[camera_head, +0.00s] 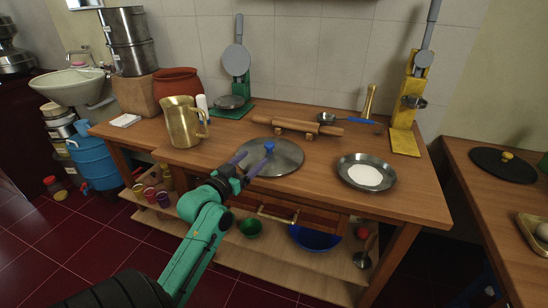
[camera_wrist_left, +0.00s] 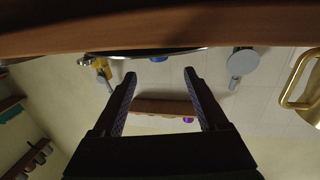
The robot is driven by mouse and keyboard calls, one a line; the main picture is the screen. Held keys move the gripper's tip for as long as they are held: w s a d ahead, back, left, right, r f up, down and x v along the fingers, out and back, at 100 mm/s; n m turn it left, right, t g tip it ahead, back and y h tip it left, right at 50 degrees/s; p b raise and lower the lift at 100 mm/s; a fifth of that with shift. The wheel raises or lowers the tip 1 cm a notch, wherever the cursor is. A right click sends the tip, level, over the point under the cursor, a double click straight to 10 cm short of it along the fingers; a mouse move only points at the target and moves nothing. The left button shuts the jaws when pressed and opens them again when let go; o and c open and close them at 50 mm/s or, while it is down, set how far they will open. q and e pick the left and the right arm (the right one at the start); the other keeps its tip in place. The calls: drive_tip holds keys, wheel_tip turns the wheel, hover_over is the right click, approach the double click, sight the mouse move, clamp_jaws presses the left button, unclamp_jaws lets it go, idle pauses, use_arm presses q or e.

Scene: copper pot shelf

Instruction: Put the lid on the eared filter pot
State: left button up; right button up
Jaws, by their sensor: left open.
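A round grey metal disc (camera_head: 285,158) with a blue knob (camera_head: 269,147) lies on the wooden table; I take it for the lid. In the left wrist view, which is upside down, the disc is an edge-on strip (camera_wrist_left: 150,51) with the blue knob (camera_wrist_left: 158,59). My left gripper (camera_head: 254,157) is open and empty, at the disc's near left side, its fingers reaching toward the knob. The wrist view shows its spread fingers (camera_wrist_left: 160,76). A stacked steel vessel (camera_head: 130,55) stands at the back left; I cannot tell whether it is the eared filter pot. My right gripper is out of view.
A brass pitcher (camera_head: 184,125) stands left of the disc. A rolling pin (camera_head: 297,126) lies behind it, and a plate of white powder (camera_head: 366,173) to the right. Presses stand at the back. A dark lid (camera_head: 502,163) with a yellow knob lies on the right table.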

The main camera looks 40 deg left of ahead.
sight(267, 147)
use_arm(q)
drive_tip(key=w, duration=0.5)
drive_tip(key=w+a, duration=0.1)
drive_tip(key=w, duration=0.2)
drive_tip(key=shift+w, duration=0.1)
drive_tip(key=shift+w+f, duration=0.1)
drive_tip(key=shift+w, duration=0.05)
drive_tip(key=shift+c, duration=1.2)
clamp_jaws()
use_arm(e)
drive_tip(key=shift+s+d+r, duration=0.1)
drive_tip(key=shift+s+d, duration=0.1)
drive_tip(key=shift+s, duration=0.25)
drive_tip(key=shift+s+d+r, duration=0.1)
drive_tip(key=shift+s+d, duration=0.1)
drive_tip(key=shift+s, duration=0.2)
